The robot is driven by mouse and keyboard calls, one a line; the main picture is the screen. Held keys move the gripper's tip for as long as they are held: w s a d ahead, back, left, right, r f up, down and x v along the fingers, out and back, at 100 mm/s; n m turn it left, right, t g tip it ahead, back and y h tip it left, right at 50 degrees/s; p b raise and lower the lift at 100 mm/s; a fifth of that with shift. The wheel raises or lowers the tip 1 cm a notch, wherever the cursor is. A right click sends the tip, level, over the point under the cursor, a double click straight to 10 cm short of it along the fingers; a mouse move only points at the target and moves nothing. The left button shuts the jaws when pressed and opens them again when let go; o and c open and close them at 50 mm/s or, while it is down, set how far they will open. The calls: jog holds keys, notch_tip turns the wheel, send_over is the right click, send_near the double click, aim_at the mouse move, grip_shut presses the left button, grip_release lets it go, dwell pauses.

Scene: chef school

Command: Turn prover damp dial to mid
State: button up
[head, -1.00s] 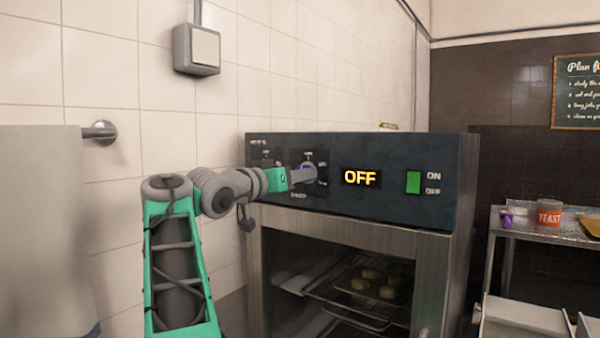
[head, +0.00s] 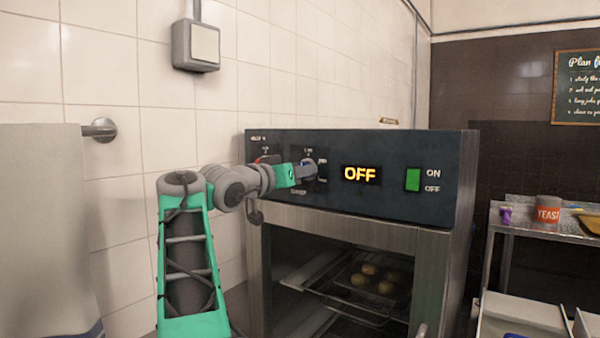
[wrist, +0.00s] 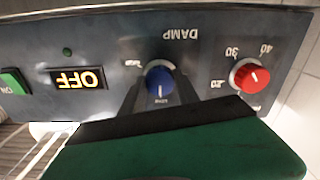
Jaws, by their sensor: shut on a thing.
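The blue damp dial (wrist: 160,80) sits on the prover's dark control panel beside the DAMP lettering, which is upside down in the wrist view. Its white mark points down in that view, towards a small label too small to read surely. Another small label lies to its left. My gripper (wrist: 152,95) is shut on the dial, its dark fingers on both sides of it. In the head view my gripper (head: 303,172) covers part of the dial (head: 309,166) at the left of the panel.
A red temperature dial (wrist: 250,76) is close beside the blue one. The panel also has an OFF display (head: 361,174) and a green switch (head: 413,180). Below is the prover's chamber with a tray of buns (head: 367,285). A tiled wall is at left.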

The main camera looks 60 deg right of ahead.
grip_shut()
jog(key=shift+m, duration=0.3)
jog(key=m+b, duration=0.3)
jog(key=m, duration=0.8)
jog(key=shift+b, duration=0.3)
dwell(0.3)
jog(key=o, duration=1)
grip_release()
